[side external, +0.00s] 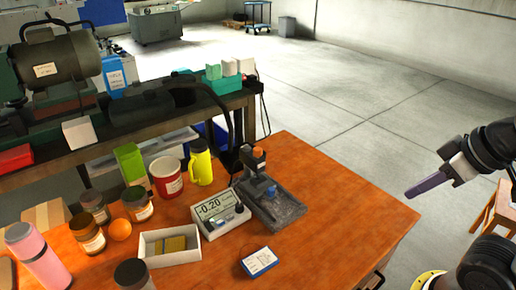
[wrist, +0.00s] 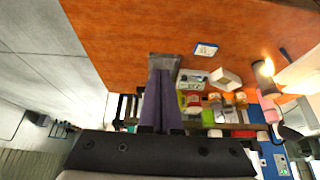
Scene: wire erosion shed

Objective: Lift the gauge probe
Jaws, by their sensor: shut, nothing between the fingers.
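A digital gauge with a grey display (side external: 217,206) reading -0.20 stands on the orange-brown table; it also shows in the wrist view (wrist: 193,78). Right of it is a dark stone-like stand base (side external: 283,209) with an upright post (side external: 254,163) capped in orange and a small blue part (side external: 270,192) low on it. I cannot tell for sure which part is the gauge probe. My gripper (side external: 408,196), with purple fingers, is shut and empty, right of the table's items and well apart from the stand. In the wrist view its fingers (wrist: 164,66) hide part of the base.
A white open box (side external: 158,243) and a small blue-white box (side external: 258,262) lie nearer the front. Jars, a red tub (side external: 167,178), a yellow flask (side external: 201,163) and a pink bottle (side external: 38,257) crowd the left. The table's right side is bare. A cluttered bench stands behind.

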